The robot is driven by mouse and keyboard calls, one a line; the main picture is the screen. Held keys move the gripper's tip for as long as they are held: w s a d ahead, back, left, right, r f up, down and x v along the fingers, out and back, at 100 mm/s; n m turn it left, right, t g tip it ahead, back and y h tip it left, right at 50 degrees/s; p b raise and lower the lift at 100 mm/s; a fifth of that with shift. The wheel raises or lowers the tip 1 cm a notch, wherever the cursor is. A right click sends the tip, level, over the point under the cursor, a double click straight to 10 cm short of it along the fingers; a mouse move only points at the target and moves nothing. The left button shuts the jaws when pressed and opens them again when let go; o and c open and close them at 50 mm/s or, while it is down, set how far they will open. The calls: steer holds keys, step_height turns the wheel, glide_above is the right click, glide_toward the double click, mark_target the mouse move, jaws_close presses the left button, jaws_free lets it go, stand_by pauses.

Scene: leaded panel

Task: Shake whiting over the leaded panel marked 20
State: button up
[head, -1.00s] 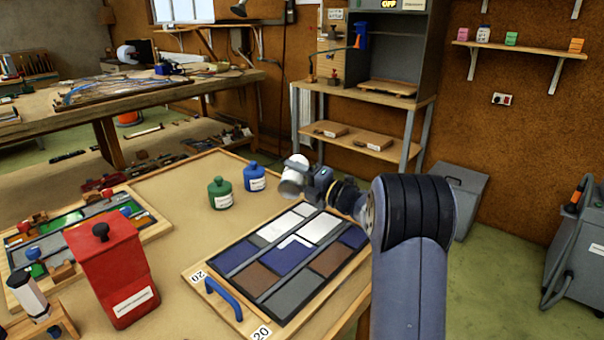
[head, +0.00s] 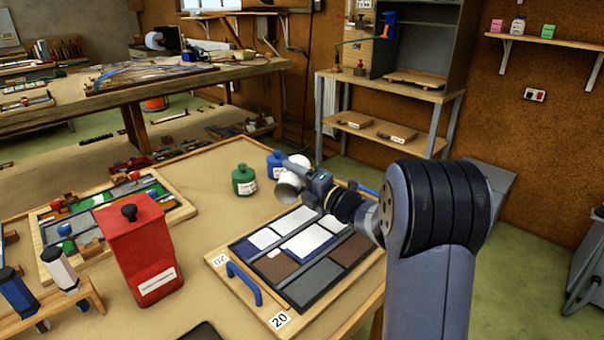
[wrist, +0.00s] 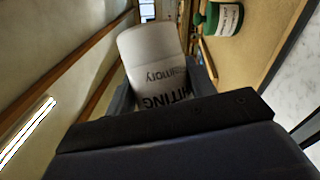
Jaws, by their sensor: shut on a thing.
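The leaded panel marked 20 (head: 337,278) lies on a wooden board with a blue handle (head: 246,284), at the table's front right. Its panes look blue, brown and grey, with white patches over several of them. The shaker is tilted in the head view. Its far end and any falling powder cannot be made out.
A green bottle (head: 244,180) and a blue bottle (head: 276,162) stand just beyond the panel. A red box (head: 145,258) stands to its left. Another panel board (head: 178,212) lies at the far left, with a rack of tools (head: 58,300) in front.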

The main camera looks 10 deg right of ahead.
steer(key=shift+s+a+p, duration=0.8)
steer(key=shift+s+a, duration=2.15)
steer(key=shift+a, duration=1.45)
steer(key=shift+s+r+b+v, duration=0.45)
steer(key=shift+b+v, duration=1.25)
steer(key=shift+v, duration=4.3)
steer(key=w+d+f+m+g+p, duration=0.1)
steer(key=w+d+m+p, duration=0.4)
steer(key=d+p, duration=0.5)
steer(key=w+d+f+m+g+h+p, duration=0.1)
steer(key=w+d+m+g+p, duration=0.2)
steer(key=w+d+p, duration=0.7)
steer(key=d+m+p, duration=0.1)
steer(key=d+m, duration=0.1)
steer(key=d, duration=0.1)
steer(key=shift+w+d+m+g+h, duration=0.2)
steer(key=shift+m+g+h, duration=0.1)
